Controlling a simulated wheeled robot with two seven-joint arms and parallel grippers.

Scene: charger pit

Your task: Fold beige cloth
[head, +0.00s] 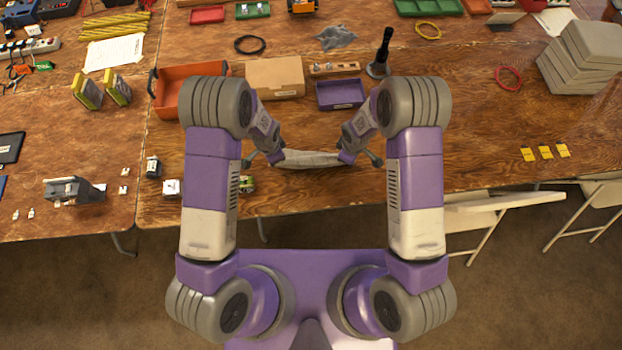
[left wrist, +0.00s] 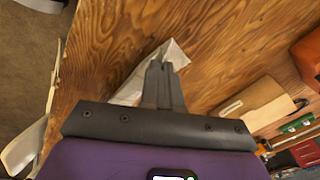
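The beige cloth (head: 312,160) is a narrow, pale strip between my two grippers near the front edge of the table. In the left wrist view a pale part of the cloth (left wrist: 172,52) shows behind the fingers, over the wood. My left gripper (head: 279,160) is at the cloth's left end; its fingers (left wrist: 158,75) are close together on the cloth. My right gripper (head: 345,159) is at the cloth's right end and appears closed on it; its fingertips are small here. I cannot tell whether the cloth's lower side touches the table.
Behind the cloth stand a cardboard box (head: 275,77), a purple tray (head: 341,94) and an orange bin (head: 190,73). A black stand (head: 381,57) is nearby. A stack of grey-beige folded pieces (head: 583,58) lies far right.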

